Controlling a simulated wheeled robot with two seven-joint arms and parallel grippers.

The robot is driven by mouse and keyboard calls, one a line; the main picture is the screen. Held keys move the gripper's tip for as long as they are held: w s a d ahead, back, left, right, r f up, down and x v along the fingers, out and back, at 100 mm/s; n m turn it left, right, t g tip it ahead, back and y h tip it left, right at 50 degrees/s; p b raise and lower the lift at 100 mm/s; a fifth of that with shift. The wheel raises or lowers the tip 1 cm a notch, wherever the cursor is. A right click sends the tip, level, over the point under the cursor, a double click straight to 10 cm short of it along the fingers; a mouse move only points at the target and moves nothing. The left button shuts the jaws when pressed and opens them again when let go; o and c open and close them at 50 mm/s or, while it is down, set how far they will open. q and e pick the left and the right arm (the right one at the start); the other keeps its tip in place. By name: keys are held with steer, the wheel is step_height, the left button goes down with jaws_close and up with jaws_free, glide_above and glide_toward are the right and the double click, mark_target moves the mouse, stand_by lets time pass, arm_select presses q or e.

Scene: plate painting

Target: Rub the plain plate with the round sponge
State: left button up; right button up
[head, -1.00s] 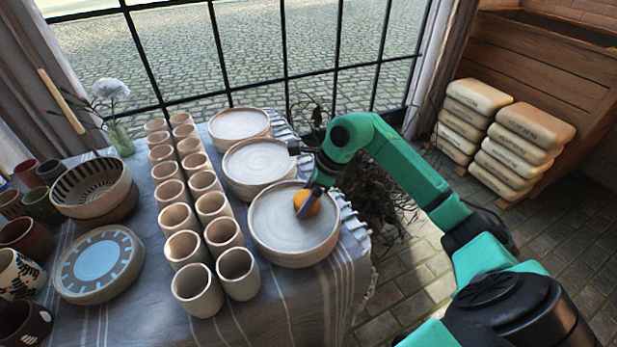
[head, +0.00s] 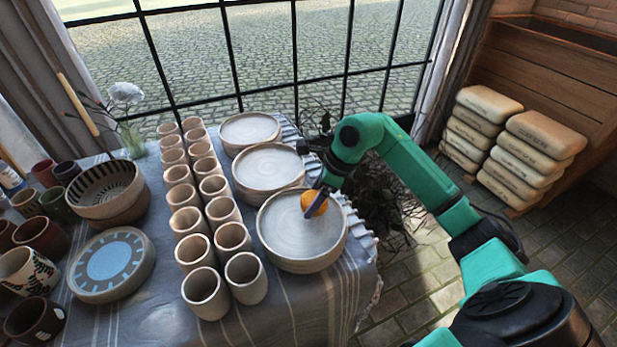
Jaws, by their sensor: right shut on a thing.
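My right gripper (head: 317,203) is shut on the round orange sponge (head: 314,204). It holds the sponge at the upper right part of the nearest plain plate (head: 290,236), over its surface. I cannot tell for certain whether the sponge touches the plate. This pale, round plate tops a stack on the table. Two more plain plates, the middle one (head: 266,166) and the far one (head: 249,129), stand behind it. My left gripper is not in view.
Two rows of plain cups (head: 204,290) stand left of the plates. A blue painted plate (head: 110,262), a striped bowl (head: 102,190) and painted cups lie further left. A flower (head: 126,95) stands by the window. Stacked clay bags (head: 535,150) are at the right, beyond the table.

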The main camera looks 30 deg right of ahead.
steer(key=shift+p+v, duration=0.45)
steer(key=shift+v, duration=0.55)
steer(key=shift+w+a+r+p, duration=0.15)
steer(key=shift+r+p, duration=0.1)
steer(key=shift+r, duration=0.15)
steer(key=shift+a+r+p, duration=0.15)
steer(key=shift+r+p, duration=0.1)
steer(key=shift+r, duration=0.15)
steer(key=shift+r+p, duration=0.6)
steer(key=shift+r, duration=0.5)
